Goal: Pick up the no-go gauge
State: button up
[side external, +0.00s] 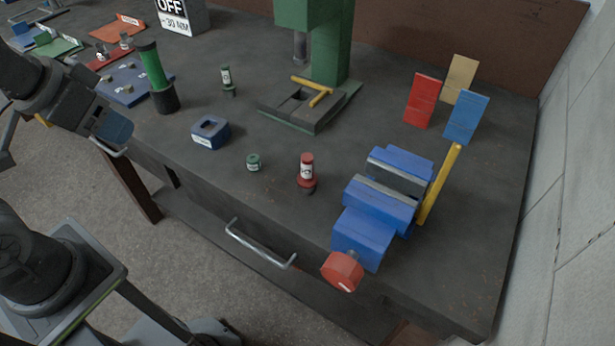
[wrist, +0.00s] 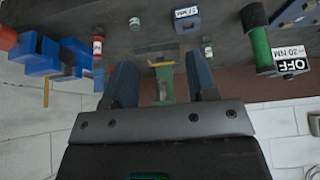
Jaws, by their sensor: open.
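A red plug gauge (side external: 307,172) with a white label and a dark lower end stands upright on the bench, left of the blue vise; its label is too small to read. I take it as the no-go gauge by its red colour. It also shows in the wrist view (wrist: 97,46), left of my fingers. A similar green gauge (side external: 226,80) stands farther back. My gripper (side external: 112,132) is at the left of the side view, by the bench's front edge, well apart from the red gauge. In the wrist view its two fingers (wrist: 160,62) are spread with nothing held between them.
A small green cylinder (side external: 253,163) and a blue block (side external: 209,133) stand left of the red gauge. The blue vise (side external: 375,214) with its yellow bar is close on its right. A green press (side external: 331,45) stands behind. A tall green-and-black tool (side external: 155,75) stands near my gripper.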

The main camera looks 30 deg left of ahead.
jog(key=w+d+r+n+g, duration=0.35)
jog(key=w+d+n, duration=0.4)
jog(key=w, duration=0.35)
jog(key=n+g, duration=0.2)
jog(key=n, duration=0.9)
send_over(307, 157)
notch_tip(307, 157, down, 6)
jog(key=shift+m, duration=0.25)
jog(key=f, duration=0.8)
jog(key=shift+w+a+f, duration=0.2)
jog(key=shift+w+f, duration=0.05)
jog(key=shift+s+d+f, duration=0.1)
jog(key=shift+f, duration=1.2)
jog(key=shift+s+d+f, duration=0.1)
jog(key=shift+f, duration=1.15)
grip_shut()
